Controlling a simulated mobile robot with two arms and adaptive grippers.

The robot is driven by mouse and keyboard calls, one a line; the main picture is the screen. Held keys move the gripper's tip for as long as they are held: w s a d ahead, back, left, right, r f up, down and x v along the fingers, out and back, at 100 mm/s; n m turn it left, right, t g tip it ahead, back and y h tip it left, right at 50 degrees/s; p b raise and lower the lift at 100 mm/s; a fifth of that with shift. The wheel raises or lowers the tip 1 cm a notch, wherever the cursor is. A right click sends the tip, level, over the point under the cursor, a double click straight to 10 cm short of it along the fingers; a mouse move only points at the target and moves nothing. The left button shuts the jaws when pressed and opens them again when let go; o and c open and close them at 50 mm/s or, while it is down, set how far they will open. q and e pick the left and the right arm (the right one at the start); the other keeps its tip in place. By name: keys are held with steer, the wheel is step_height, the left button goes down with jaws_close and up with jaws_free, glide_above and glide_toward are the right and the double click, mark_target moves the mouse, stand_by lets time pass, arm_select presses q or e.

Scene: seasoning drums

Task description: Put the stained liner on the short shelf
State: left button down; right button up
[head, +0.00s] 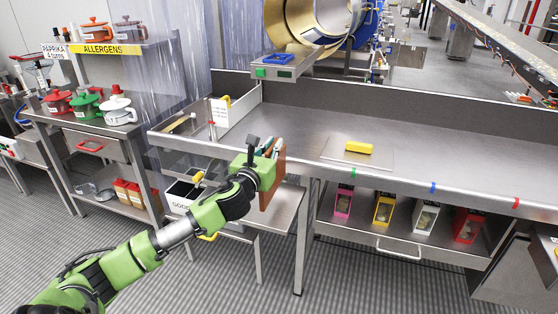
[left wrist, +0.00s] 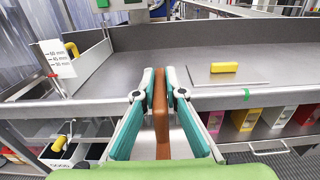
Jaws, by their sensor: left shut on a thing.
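My left gripper (head: 274,150) is shut on a flat brown slab, which looks like the stained liner (head: 271,182). It holds the liner upright in front of the bench's front edge. In the left wrist view the liner (left wrist: 161,108) stands edge-on between the teal fingers (left wrist: 160,88). No stain can be made out. A short lower shelf (head: 284,208) lies under the left part of the bench, below and behind the liner. My right gripper is not in view.
The steel bench (head: 430,160) is mostly clear, with a yellow block (head: 358,147) on a thin plate. Several coloured boxes (head: 383,209) stand on the shelf below. A white bin (head: 182,196) is left of my gripper. A rack of lidded pots (head: 119,111) stands far left.

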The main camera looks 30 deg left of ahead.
arm_select(q)
steer(key=f, duration=0.1)
steer(key=w+f, duration=0.1)
steer(key=f, duration=0.1)
steer(key=d+f, duration=0.1)
steer(key=f, duration=0.1)
steer(key=shift+w+f+b, duration=0.15)
steer(key=shift+w+b, duration=0.15)
steer(key=shift+w, duration=0.05)
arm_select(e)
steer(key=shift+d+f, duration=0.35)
arm_select(q)
steer(key=c, duration=2.1)
jaws_free()
steer(key=shift+f, duration=0.15)
steer(key=shift+s, duration=0.1)
